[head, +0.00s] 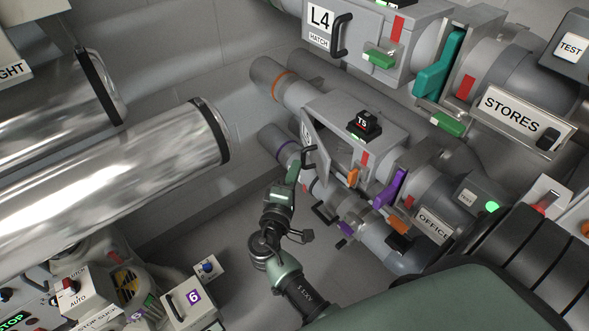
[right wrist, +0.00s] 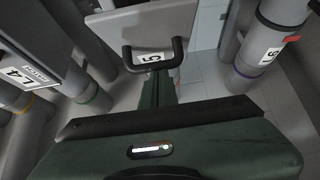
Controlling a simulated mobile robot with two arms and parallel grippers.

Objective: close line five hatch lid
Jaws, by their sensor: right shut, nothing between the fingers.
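The line five hatch lid (head: 308,135) is a grey panel standing open at the left end of its grey hatch box (head: 380,125), with a dark opening beside it. It bears a black bar handle (head: 309,162). In the right wrist view the lid (right wrist: 115,25) shows its L5 label (right wrist: 152,58) framed by the handle (right wrist: 178,50). My right gripper (head: 294,172) is shut and empty, its tips right by the handle; the wrist view also shows the fingers (right wrist: 160,86) pointing at the label. I cannot tell whether they touch. My left gripper is not in view.
The L4 hatch box (head: 365,35) is above, with a teal lever (head: 437,68). On line five are a purple lever (head: 390,188) and an orange latch (head: 352,177). A large shiny tube (head: 120,155) spans the left.

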